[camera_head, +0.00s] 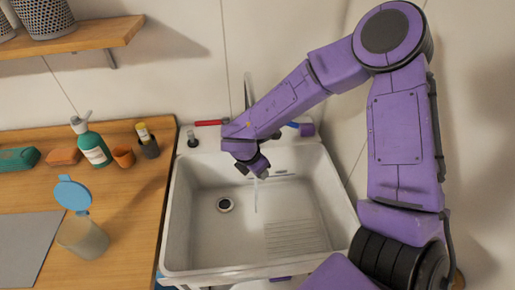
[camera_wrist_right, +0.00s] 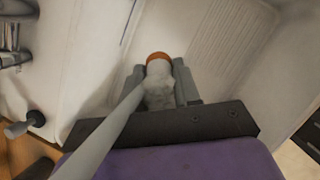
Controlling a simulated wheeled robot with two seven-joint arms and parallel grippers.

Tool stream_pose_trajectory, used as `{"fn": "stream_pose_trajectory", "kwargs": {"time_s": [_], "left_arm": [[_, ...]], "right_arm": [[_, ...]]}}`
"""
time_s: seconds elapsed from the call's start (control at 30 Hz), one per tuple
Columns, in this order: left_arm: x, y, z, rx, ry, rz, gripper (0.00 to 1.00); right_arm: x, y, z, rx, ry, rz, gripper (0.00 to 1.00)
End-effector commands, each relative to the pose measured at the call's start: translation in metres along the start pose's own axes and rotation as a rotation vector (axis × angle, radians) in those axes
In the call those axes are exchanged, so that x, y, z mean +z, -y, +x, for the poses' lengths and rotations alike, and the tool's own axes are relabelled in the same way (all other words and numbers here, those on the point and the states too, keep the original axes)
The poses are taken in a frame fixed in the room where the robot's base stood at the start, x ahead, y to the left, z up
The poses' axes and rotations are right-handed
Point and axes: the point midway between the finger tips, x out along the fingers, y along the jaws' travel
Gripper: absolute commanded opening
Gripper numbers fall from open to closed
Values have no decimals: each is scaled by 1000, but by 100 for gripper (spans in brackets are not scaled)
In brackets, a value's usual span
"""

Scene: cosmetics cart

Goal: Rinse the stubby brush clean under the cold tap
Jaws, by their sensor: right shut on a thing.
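My right gripper (camera_head: 256,168) is over the white sink basin (camera_head: 190,235), close in front of the tap (camera_head: 247,90). In the right wrist view my right gripper (camera_wrist_right: 159,75) is shut on the stubby brush (camera_wrist_right: 158,60), which shows an orange end. Its pale lower part between the fingers looks whitish and frothy. A pale stream (camera_wrist_right: 108,140), apparently water, reaches it from the lower left. A thin stream (camera_head: 256,198) falls below the gripper in the head view. The blue tap lever (camera_head: 292,125) is partly behind my arm; the red lever (camera_head: 209,122) is left of it.
A wooden counter (camera_head: 120,215) left of the sink holds a pump bottle (camera_head: 92,146), an orange cup (camera_head: 123,156), a dark holder (camera_head: 149,148) and a jar (camera_head: 83,237) with its blue lid (camera_head: 73,193) raised. A drain (camera_head: 224,204) lies in the otherwise clear basin.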

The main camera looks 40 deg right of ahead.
Motion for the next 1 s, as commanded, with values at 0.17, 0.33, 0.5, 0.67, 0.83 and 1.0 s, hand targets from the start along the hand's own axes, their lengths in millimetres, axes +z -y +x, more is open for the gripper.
{"fn": "stream_pose_trajectory", "kwargs": {"time_s": [0.17,0.33,0.5,0.67,0.83,1.0], "left_arm": [[1,0,2,0,0,0,48],[1,0,2,0,0,0,48],[1,0,4,0,0,0,48],[2,-1,6,0,0,0,48],[2,0,6,0,0,0,48],[4,-1,9,0,0,0,48]], "right_arm": [[1,7,0,2,-1,-1,3],[1,8,0,1,0,0,3],[0,4,0,1,0,0,3],[-1,-2,1,0,0,0,3],[-1,-4,0,1,-1,0,3],[-6,-4,0,1,-1,-1,3]]}}
